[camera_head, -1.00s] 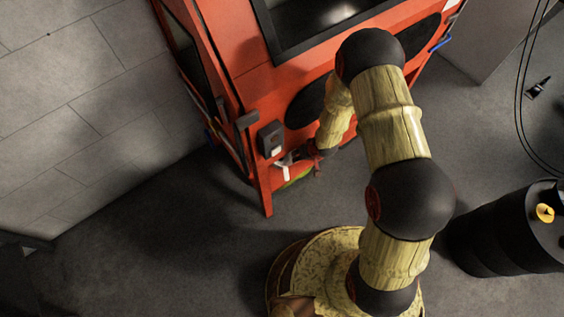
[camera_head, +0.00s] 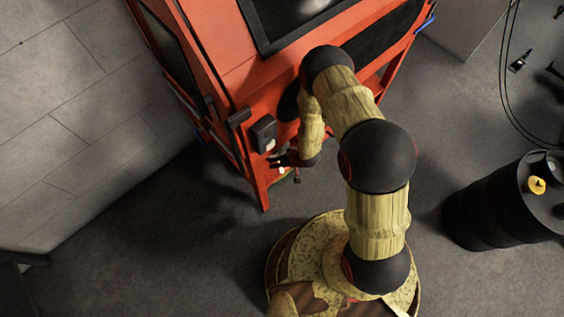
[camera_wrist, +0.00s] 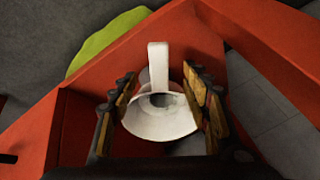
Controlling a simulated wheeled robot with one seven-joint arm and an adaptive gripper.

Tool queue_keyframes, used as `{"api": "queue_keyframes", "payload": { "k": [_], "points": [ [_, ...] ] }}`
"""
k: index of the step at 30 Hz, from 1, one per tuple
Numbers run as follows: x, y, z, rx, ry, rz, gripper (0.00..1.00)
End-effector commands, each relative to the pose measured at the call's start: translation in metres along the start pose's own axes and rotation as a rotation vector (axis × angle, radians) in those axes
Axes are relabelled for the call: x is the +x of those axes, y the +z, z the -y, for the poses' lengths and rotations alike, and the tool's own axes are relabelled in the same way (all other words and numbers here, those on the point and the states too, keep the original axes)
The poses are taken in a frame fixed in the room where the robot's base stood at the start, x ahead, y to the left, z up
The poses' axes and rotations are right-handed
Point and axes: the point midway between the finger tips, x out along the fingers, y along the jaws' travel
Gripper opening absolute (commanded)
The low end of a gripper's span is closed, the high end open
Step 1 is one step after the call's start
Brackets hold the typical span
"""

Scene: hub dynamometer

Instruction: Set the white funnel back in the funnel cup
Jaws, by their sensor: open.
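The white funnel (camera_wrist: 160,122) is in the wrist view, between the two fingers of my gripper (camera_wrist: 163,98). Its wide bowl faces the camera with a dark opening in it, and a flat white tab stands up from its far side. The fingers are spread on either side of the funnel; contact on either side is unclear. In the head view my gripper (camera_head: 287,160) is low at the front of the red machine, with a small white spot beside it. I cannot make out the funnel cup for certain in either view.
The red machine (camera_head: 215,60) fills the upper middle, with a dark box (camera_head: 264,133) on its front. Its red frame (camera_wrist: 60,125) surrounds the gripper area. A green patch (camera_wrist: 107,40) lies beyond the frame. A black drum (camera_head: 490,205) stands at the right on grey floor.

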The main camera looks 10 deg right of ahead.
Motion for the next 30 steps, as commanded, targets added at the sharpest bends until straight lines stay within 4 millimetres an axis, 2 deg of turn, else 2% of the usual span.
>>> {"api": "queue_keyframes", "payload": {
  "k": [1,6,12,23,30],
  "points": [
    [0.012,0.002,-0.001,-0.001,0.0,0.001,0.48],
    [0.036,0.002,-0.001,0.0,0.0,0.001,0.48],
    [0.052,0.0,-0.001,0.0,0.0,0.0,0.48],
    [0.055,-0.001,0.0,0.001,0.0,-0.001,0.48],
    [0.054,0.0,0.0,0.001,0.0,-0.001,0.35]
  ]
}}
